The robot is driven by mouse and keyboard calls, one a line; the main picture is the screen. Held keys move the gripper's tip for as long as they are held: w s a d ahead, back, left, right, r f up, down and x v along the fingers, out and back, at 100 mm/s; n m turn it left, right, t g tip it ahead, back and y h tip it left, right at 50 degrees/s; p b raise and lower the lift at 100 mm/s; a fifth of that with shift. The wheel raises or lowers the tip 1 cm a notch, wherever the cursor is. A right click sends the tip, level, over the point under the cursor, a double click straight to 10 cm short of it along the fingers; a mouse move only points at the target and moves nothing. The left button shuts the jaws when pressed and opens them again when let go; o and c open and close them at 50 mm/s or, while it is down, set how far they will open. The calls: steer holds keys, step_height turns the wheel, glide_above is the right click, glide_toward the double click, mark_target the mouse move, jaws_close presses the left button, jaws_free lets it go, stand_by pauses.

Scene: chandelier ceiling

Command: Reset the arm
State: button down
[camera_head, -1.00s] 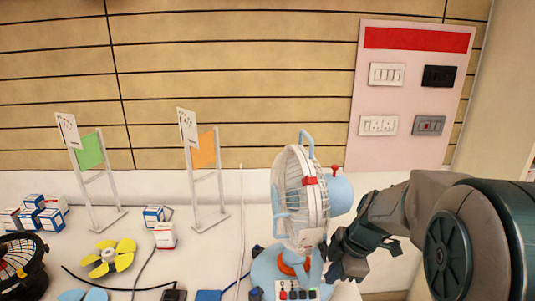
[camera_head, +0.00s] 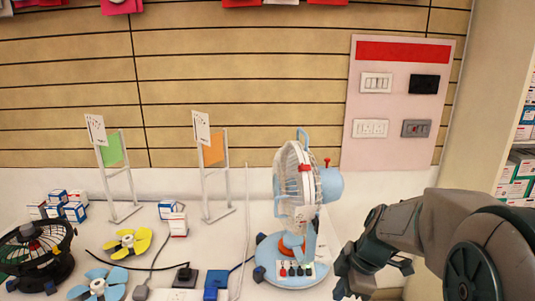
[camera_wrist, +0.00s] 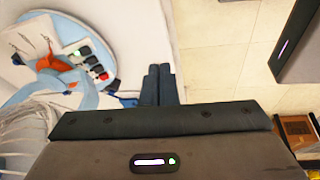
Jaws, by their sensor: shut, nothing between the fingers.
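My gripper (camera_head: 345,279) is at the lower right of the head view, just right of and in front of a light blue table fan (camera_head: 297,190). It appears apart from the fan. In the wrist view, the two dark fingers (camera_wrist: 158,86) are together with nothing between them. The fan's blue base and coloured buttons (camera_wrist: 90,62) show at the upper left there, beside the fingers. My arm is bent and comes in from the right edge of the head view.
The white table holds a black fan (camera_head: 38,255), a yellow propeller (camera_head: 128,243), a blue propeller (camera_head: 98,285), small boxes (camera_head: 72,211) and two sign stands (camera_head: 217,180). A wall panel with switches (camera_head: 398,100) is behind. Stocked shelves (camera_head: 518,180) stand at the right.

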steer(key=s+r+m+h+p, duration=0.1)
steer(key=s+r+m+p, duration=0.1)
steer(key=s+r+m, duration=0.2)
steer(key=s+a+r+m+t+h+p, duration=0.1)
steer(key=s+r+m+h+p, duration=0.1)
steer(key=s+m, duration=0.7)
steer(key=shift+s+a+r+m, duration=0.25)
steer(key=shift+r+m, duration=0.65)
steer(key=shift+m, duration=1.2)
steer(key=shift+w+a, duration=0.1)
